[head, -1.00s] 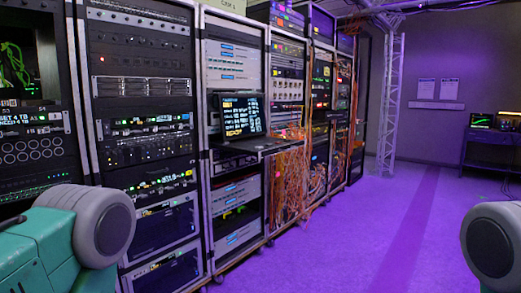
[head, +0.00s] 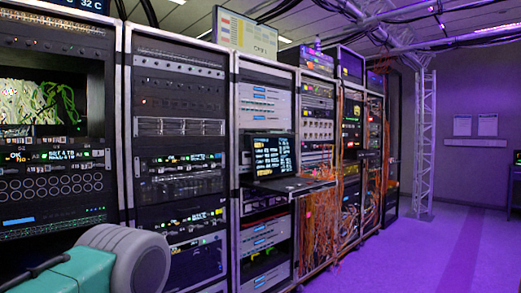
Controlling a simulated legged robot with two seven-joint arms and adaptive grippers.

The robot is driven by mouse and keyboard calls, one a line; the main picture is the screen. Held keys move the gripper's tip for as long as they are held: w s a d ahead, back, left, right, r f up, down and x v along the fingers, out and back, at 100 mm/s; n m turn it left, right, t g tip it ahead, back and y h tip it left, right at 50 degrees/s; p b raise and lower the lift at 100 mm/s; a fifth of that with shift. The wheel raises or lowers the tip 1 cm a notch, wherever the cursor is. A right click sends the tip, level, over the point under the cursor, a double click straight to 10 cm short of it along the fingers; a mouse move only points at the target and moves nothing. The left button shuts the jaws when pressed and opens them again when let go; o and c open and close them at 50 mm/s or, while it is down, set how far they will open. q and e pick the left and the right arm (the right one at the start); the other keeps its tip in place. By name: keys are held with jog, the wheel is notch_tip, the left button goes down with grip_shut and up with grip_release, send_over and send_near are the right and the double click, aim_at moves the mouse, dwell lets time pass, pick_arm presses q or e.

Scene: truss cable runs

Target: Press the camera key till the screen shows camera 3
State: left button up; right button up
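The labels are too small to read, so I cannot tell which is the camera key or which camera shows. My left arm's teal and grey link is at the lower left, in front of the racks. Neither gripper is in view.
Tall equipment racks (head: 180,126) run back to the right. A laptop (head: 273,156) stands on a shelf jutting out from one rack, with orange cables (head: 320,215) beside it. A metal truss (head: 424,145) stands behind. Purple floor (head: 420,250) is clear at right.

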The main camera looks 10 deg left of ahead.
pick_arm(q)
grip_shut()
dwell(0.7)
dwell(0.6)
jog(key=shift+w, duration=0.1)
